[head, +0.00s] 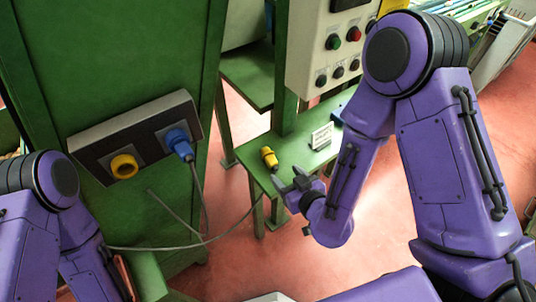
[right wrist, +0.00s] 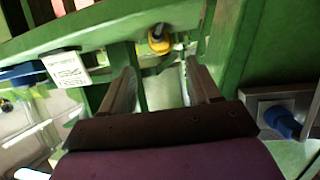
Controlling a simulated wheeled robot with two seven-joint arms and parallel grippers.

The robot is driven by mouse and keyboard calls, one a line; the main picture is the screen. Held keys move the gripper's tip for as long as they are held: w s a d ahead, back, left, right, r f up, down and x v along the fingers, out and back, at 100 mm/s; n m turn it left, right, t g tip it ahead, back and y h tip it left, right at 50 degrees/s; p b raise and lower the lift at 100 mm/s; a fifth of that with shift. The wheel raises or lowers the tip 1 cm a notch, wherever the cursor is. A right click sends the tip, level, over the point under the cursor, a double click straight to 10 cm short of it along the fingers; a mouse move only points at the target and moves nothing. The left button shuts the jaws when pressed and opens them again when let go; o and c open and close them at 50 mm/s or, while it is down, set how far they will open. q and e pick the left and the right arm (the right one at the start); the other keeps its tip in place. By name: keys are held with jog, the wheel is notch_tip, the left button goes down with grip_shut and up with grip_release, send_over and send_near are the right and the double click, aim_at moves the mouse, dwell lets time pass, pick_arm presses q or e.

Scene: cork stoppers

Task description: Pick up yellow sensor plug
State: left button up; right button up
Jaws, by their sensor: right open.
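The yellow sensor plug (head: 269,157) lies on the green bench shelf (head: 293,150) near its front left edge. In the right wrist view the plug (right wrist: 159,42), yellow with a dark end, shows ahead of and between the fingers. My right gripper (head: 286,178) is open and empty, just in front of the plug in the head view, with a gap left. In the right wrist view its two fingers (right wrist: 161,78) stand wide apart. My left arm shows at the lower left of the head view, but its gripper is not visible.
A dark panel (head: 88,145) on the green cabinet holds a yellow socket (head: 124,167) and a blue plug (head: 180,143) with a grey cable. A small white card (head: 321,136) stands right of the yellow plug. A button box (head: 330,45) hangs above the shelf.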

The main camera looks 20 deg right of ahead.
aim_at(274, 164)
jog(key=shift+w+a+f+b, duration=0.15)
jog(key=shift+w+f+b, duration=0.7)
jog(key=shift+w+b, duration=0.2)
jog(key=shift+w+a, duration=0.1)
jog(key=shift+w, duration=0.25)
jog(key=p+x, duration=0.1)
jog(key=x, duration=0.3)
jog(key=shift+w+f, duration=0.15)
jog(key=shift+w, duration=0.1)
jog(key=shift+w+a+f, duration=0.1)
jog(key=shift+w+f, duration=0.05)
pick_arm(q)
notch_tip(274, 164, down, 2)
jog(key=shift+f, duration=0.25)
pick_arm(e)
grip_shut()
